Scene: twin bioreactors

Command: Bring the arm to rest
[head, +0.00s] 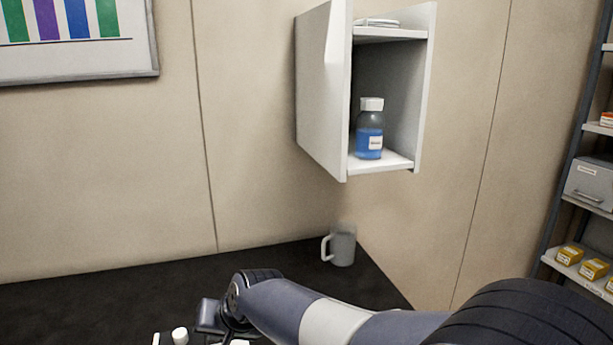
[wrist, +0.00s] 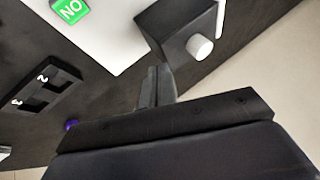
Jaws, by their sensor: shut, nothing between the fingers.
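My gripper (wrist: 158,84) shows in the wrist view with its two dark fingers together and nothing between them. It is over the dark bench, just left of a dark box with a white round knob. In the head view my arm reaches from the lower right to the bottom middle, low over the black bench top. The gripper's fingers cannot be made out there.
The wrist view shows the dark box (wrist: 178,32), a green sign (wrist: 70,10), a black holder (wrist: 42,88) numbered 2 and 3, and a small purple thing (wrist: 71,124). A grey mug (head: 342,246) stands below an open wall cabinet (head: 322,90) holding a blue bottle (head: 369,135). Shelves (head: 575,200) stand right.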

